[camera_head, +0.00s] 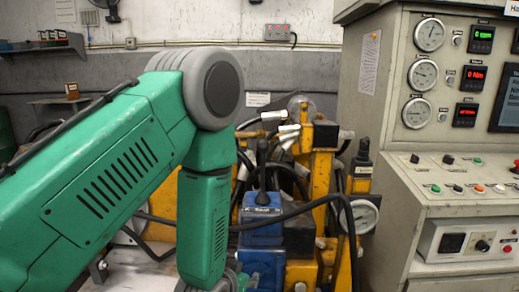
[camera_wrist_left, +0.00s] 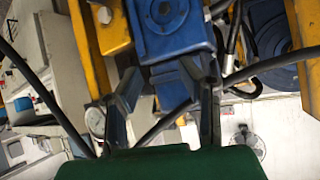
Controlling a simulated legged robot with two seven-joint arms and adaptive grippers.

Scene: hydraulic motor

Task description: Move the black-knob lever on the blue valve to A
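The blue valve (camera_head: 262,232) stands right of my green left arm in the head view, with pale lettering on its top. Its black lever (camera_head: 262,170) rises roughly upright from the top. In the left wrist view blue valve bodywork (camera_wrist_left: 168,22) fills the top middle; I cannot make out the lever there. My left gripper (camera_wrist_left: 167,78) is open, its two dark fingers spread on either side of a blue part, with nothing visibly held. Whether the fingers touch the valve is unclear. In the head view my forearm hides most of this gripper. My right gripper is not in view.
Yellow machine frames (camera_head: 320,172), hoses and a black cable (camera_head: 325,203) crowd around the valve. A round gauge (camera_head: 365,216) sits to its right. A control console (camera_head: 455,190) with dials and buttons stands at the right. The cable also crosses near my fingers (camera_wrist_left: 262,66).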

